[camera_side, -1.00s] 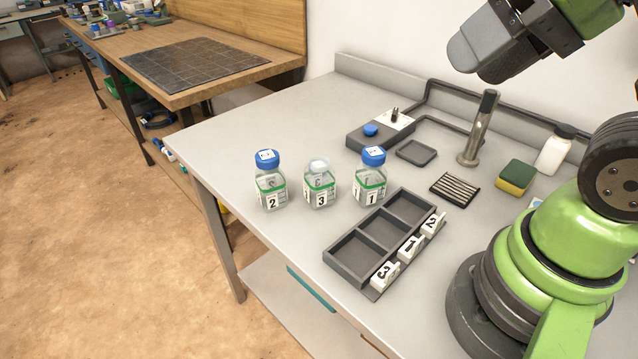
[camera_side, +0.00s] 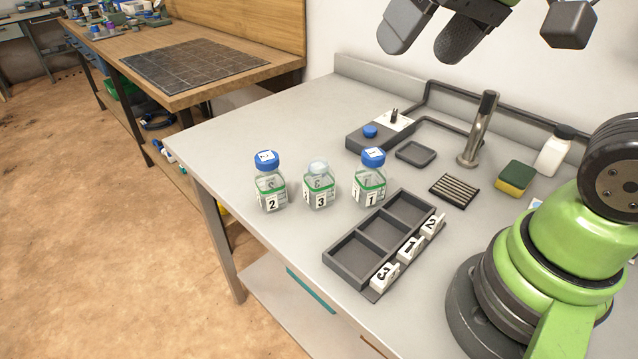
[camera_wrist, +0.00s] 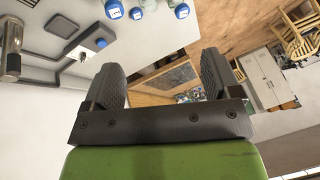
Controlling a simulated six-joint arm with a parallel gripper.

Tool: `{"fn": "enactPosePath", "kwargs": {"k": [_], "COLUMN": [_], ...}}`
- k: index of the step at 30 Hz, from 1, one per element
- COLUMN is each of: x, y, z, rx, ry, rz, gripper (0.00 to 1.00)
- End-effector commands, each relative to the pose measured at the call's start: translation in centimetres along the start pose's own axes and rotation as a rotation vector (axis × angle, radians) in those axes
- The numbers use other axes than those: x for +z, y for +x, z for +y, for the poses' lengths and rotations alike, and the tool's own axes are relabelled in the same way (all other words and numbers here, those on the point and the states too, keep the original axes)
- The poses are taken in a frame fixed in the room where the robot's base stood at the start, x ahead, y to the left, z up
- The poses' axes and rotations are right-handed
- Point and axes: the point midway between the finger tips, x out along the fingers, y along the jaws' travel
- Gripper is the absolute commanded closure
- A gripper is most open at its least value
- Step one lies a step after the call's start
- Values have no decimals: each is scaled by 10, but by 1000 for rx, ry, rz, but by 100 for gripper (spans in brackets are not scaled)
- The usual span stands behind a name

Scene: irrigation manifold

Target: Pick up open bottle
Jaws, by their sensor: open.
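Bottle 3 (camera_side: 319,187) has no blue cap; its clear mouth is exposed. It stands upright on the grey bench between bottle 2 (camera_side: 271,187) and bottle 1 (camera_side: 369,184), which both wear blue caps. A loose blue cap (camera_side: 370,131) sits on a dark grey fixture behind them. My gripper (camera_side: 436,32) is open and empty, high above the back of the bench, well apart from the bottles. In the wrist view its two fingers (camera_wrist: 160,78) are spread with nothing between them. Bottles show only partly at that view's top edge.
A dark three-compartment tray (camera_side: 345,271) with numbered tags lies in front of bottle 1, its compartments empty. A metal post (camera_side: 479,130), a sponge (camera_side: 515,177) and a white bottle (camera_side: 554,151) stand to the right. The bench left of the bottles is clear.

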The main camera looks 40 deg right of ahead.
Motion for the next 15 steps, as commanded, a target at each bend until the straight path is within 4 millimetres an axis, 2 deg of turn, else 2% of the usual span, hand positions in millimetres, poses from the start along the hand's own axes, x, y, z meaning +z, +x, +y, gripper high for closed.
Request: {"fn": "enactPosePath", "kwargs": {"k": [1, 6, 10, 15], "x": [-13, -48, -66, -75], "y": [13, 59, 105, 167], "z": [-2, -4, -1, 7], "rx": [22, 85, 128, 176], "ry": [-14, -73, -119, -177], "rz": [-43, -155, -243, -349], "gripper": [17, 17, 17, 17]}}
